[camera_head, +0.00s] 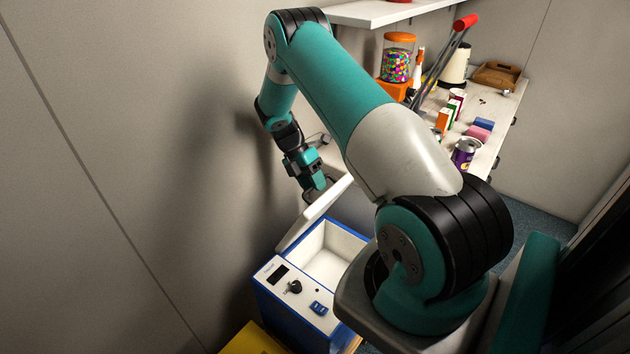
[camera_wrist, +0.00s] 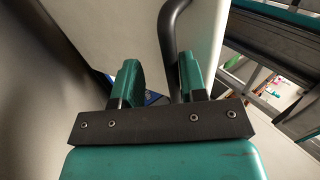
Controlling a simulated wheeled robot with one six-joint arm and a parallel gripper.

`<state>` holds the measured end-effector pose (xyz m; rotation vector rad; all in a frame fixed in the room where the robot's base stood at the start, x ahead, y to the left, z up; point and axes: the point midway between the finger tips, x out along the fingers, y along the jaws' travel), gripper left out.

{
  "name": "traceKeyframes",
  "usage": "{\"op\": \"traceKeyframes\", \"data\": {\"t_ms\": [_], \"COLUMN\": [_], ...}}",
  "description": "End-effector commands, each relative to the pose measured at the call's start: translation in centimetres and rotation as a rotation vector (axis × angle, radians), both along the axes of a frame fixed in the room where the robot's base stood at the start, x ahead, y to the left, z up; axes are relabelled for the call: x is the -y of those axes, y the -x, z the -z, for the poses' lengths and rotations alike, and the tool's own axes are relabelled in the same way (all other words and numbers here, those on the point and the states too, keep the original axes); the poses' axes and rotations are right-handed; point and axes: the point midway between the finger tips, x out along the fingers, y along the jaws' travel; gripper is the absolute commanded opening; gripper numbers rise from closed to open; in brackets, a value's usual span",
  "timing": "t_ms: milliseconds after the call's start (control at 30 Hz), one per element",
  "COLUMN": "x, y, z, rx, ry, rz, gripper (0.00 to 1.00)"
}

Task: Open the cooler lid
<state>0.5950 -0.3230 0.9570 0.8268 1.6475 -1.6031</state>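The cooler (camera_head: 298,302) is a blue box with a white inside, standing on the floor by the wall in the head view. Its white lid (camera_head: 316,211) is raised and tilted up on the wall side, so the inside shows. My gripper (camera_head: 318,188) is at the lid's upper end. In the wrist view my gripper (camera_wrist: 158,78) has its two teal fingers apart. A black curved bar (camera_wrist: 170,50) runs between them, close to the right finger, in front of the pale lid panel (camera_wrist: 115,30). Whether a finger touches the bar or the lid I cannot tell.
A yellow object (camera_head: 252,340) sits in front of the cooler. A counter (camera_head: 487,158) with a gumball machine (camera_head: 397,62), small boxes and a purple can (camera_head: 464,153) stands behind on the right. The wall (camera_head: 130,150) is close on the left. My arm hides the cooler's right side.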

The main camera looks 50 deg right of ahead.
Motion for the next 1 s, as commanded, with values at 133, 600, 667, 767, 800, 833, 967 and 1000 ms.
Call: {"op": "traceKeyframes", "data": {"t_ms": [133,600,667,767,800,833,967,1000], "x": [0.2,0.4,0.4,0.3,0.3,0.3,0.3,0.3], "y": [0.0,0.0,0.0,0.0,0.0,0.0,0.0,0.0], "z": [-0.3,-5.9,-7.6,-10.3,-11.4,-12.2,-15.7,-16.6], "rx": [0.001,0.007,0.006,0.005,0.005,0.005,0.004,0.002], "ry": [0.003,0.006,0.007,0.005,0.005,0.005,0.005,0.004], "rz": [0.006,0.009,0.009,0.007,0.007,0.009,0.009,0.008], "gripper": [0.38,0.38,0.38,0.38,0.38,0.38,0.38,0.38]}}
